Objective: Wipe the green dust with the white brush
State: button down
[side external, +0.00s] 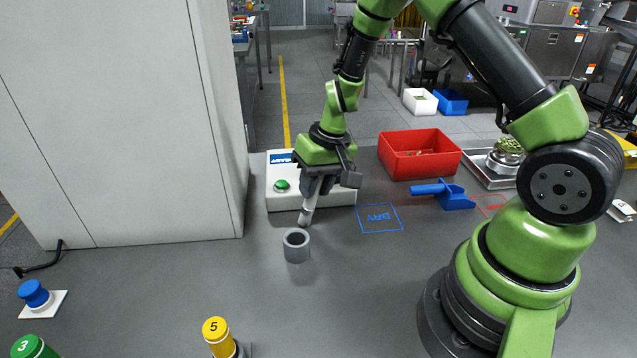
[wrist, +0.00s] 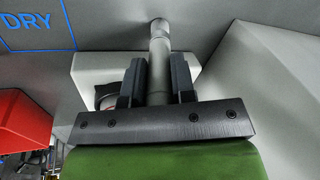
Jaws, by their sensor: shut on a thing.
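My gripper (side external: 319,187) points down and is shut on a slim pale grey-white stick (side external: 307,215), which looks like the brush. In the wrist view the stick (wrist: 159,50) stands between the two dark fingers (wrist: 158,76). Its rounded lower end is just behind and above a grey open-topped cup (side external: 297,247), apart from it. Bristles cannot be made out. A green heap (side external: 508,147) sits on a metal scale at the right; I cannot tell whether it is the green dust. No other green dust is distinguishable.
A white box with a green button (side external: 282,185) stands behind my gripper. A red bin (side external: 420,155), a blue scoop (side external: 446,193) and a blue DRY outline (side external: 379,218) lie to the right. A large white cabinet (side external: 120,120) bounds the left. A yellow cylinder (side external: 217,332) stands in front.

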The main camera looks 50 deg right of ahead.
jog(key=shift+w+a, duration=0.8)
jog(key=shift+s+d, duration=0.8)
jog(key=shift+d, duration=0.05)
jog(key=shift+s+d, duration=0.1)
jog(key=shift+s+d, duration=0.65)
jog(key=shift+s, duration=0.05)
jog(key=shift+s+d, duration=0.8)
dwell(0.3)
